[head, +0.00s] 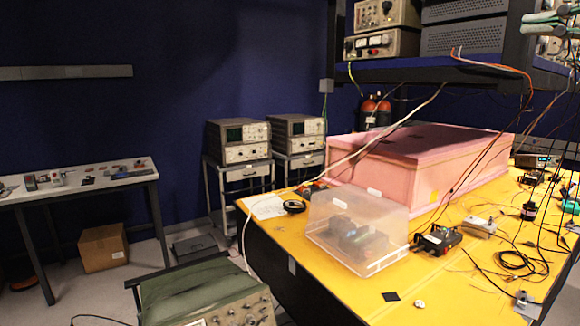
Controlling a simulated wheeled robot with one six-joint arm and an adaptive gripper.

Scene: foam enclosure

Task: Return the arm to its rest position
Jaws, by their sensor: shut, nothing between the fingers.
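Neither my arm nor my gripper can be made out in the head view. The pink foam enclosure (400,165) sits closed on the yellow table (290,235), with a white cable running over its near side. A clear plastic box (335,215) stands on the table in front of the enclosure, with dark items showing through its walls.
Cables and small devices (437,240) crowd the table's right side. A loaded shelf (440,70) overhangs the back. Two oscilloscopes (240,140) stand on carts behind. A green-topped instrument (200,290) is at front. A white bench (75,180) and cardboard box (103,247) are left.

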